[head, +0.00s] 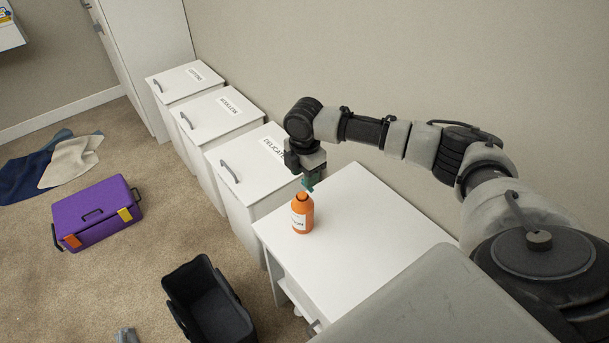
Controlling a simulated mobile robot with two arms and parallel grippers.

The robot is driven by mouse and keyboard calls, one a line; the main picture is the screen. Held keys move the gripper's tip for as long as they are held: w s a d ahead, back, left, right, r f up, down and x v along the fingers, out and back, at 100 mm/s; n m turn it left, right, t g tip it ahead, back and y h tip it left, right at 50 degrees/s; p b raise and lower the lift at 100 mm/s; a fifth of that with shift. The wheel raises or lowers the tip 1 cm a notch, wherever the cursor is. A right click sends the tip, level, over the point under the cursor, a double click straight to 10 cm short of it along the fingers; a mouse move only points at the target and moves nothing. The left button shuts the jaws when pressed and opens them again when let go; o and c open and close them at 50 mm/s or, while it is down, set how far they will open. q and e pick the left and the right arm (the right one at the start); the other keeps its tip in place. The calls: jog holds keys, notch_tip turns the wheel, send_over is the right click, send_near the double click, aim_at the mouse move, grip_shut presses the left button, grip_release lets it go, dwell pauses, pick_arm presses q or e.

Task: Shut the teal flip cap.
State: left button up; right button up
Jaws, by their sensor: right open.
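An orange bottle (302,214) with a pale label stands upright near the left corner of the white cabinet top (350,250). A small teal flip cap (307,187) shows at its top, just under my right gripper (307,178). The cap looks tilted up, but the gripper partly covers it. My right gripper is open and points down right over the bottle. I cannot tell whether its fingers touch the cap.
White labelled bins (248,160) stand in a row along the wall. A black open crate (212,305) and a purple case (97,214) sit on the carpet, with cloths (72,160) at far left. The cabinet top right of the bottle is clear.

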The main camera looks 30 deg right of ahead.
pick_arm(q)
jog(key=shift+w+r, duration=0.15)
jog(key=shift+w, duration=0.1)
pick_arm(e)
jog(key=shift+f, duration=0.85)
jog(key=shift+c, duration=0.4)
grip_shut()
pick_arm(q)
jog(key=shift+r, duration=0.1)
